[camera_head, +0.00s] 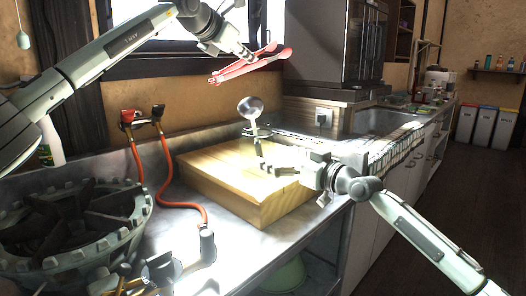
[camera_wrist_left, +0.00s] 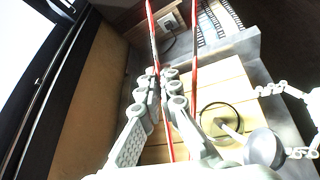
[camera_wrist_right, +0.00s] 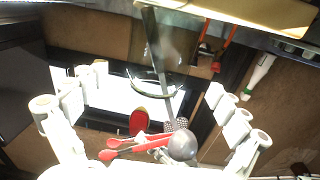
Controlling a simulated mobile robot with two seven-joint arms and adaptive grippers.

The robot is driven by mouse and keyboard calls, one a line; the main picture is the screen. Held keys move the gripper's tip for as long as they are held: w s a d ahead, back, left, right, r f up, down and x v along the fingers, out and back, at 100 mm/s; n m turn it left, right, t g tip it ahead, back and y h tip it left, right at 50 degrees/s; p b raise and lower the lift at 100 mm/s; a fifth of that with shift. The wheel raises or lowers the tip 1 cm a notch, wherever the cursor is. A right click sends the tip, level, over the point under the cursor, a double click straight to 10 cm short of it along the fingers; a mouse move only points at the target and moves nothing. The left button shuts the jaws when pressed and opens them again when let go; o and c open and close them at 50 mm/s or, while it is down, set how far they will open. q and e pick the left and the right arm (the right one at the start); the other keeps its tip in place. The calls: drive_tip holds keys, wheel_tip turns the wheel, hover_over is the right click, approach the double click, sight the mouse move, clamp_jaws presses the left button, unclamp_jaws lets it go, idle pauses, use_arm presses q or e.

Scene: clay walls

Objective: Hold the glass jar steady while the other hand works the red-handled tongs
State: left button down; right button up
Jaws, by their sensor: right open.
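The glass jar (camera_head: 257,133) stands on the wooden block with a metal ladle (camera_head: 251,107) leaning out of it; its clear walls are hard to see. Its dark rim shows in the left wrist view (camera_wrist_left: 201,112). My right gripper (camera_head: 268,170) is open beside the jar, low over the block. In the right wrist view the jar (camera_wrist_right: 152,89) appears between the spread fingers, with no clear contact. My left gripper (camera_head: 248,58) is shut on the red-handled tongs (camera_head: 238,70), above and behind the jar. The tongs run between its fingers in the left wrist view (camera_wrist_left: 168,135).
The wooden block (camera_head: 215,180) sits on a steel counter (camera_head: 250,235). A gas burner (camera_head: 75,225) stands at the left, with red hoses (camera_head: 178,200) and valves beside it. A dark cabinet (camera_head: 325,45) and a sink (camera_head: 385,122) are behind. Air around the jar is mostly free.

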sight(256, 148)
drive_tip(key=x, duration=0.8)
drive_tip(key=shift+w+a, duration=0.2)
drive_tip(key=shift+w, duration=0.05)
drive_tip(key=shift+c, duration=0.4)
drive_tip(key=c, duration=1.5)
use_arm(q)
wheel_tip(256, 148, down, 13)
drive_tip(key=c, duration=2.2)
unclamp_jaws()
drive_tip(key=o, duration=0.6)
drive_tip(key=shift+c, duration=0.2)
drive_tip(key=v, duration=0.8)
